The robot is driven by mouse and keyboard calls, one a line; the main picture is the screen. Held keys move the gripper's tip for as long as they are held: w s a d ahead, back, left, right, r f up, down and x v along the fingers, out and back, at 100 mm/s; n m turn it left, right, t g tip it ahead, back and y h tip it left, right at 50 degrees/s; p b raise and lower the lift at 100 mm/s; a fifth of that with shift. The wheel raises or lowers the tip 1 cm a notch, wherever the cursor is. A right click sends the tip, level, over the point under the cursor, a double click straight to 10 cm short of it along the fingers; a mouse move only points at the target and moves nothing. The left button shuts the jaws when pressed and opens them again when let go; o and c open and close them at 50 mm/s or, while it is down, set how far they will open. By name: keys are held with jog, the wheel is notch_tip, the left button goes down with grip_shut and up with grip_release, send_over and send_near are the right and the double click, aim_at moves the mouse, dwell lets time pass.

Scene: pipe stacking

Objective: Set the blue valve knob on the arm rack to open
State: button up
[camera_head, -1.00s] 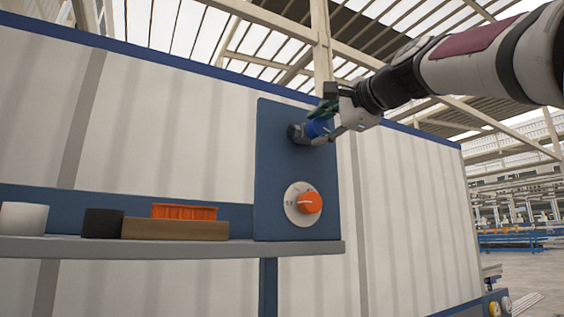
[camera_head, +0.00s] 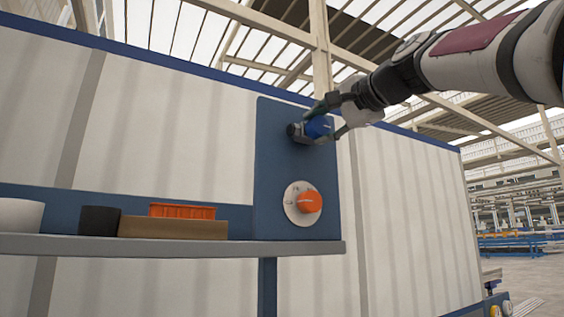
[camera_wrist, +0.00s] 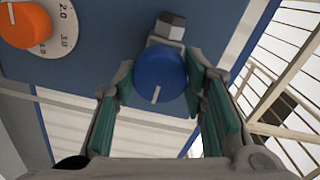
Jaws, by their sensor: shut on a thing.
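The blue valve knob (camera_head: 318,127) sits on a grey fitting near the top of the blue panel (camera_head: 270,170). My gripper (camera_head: 322,122) reaches it from the upper right and is shut on it. In the wrist view the knob (camera_wrist: 160,76) lies between the two green-padded fingers of my gripper (camera_wrist: 158,88), one on each side. A white mark on the knob's face points toward the bottom of that view. The knob's rear and its stem are partly hidden.
An orange dial (camera_head: 309,202) on a white scale plate sits lower on the panel. A grey shelf (camera_head: 160,245) at left carries an orange crate (camera_head: 182,210), a brown block (camera_head: 172,228), a black cylinder (camera_head: 99,220) and a white cylinder (camera_head: 20,215).

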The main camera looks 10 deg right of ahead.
jog(key=shift+f, duration=0.1)
jog(key=o, duration=1.2)
jog(key=shift+c, duration=0.2)
jog(key=shift+s, duration=0.1)
jog(key=shift+s+d, duration=0.1)
jog(key=shift+s, duration=0.2)
jog(key=v, duration=1.1)
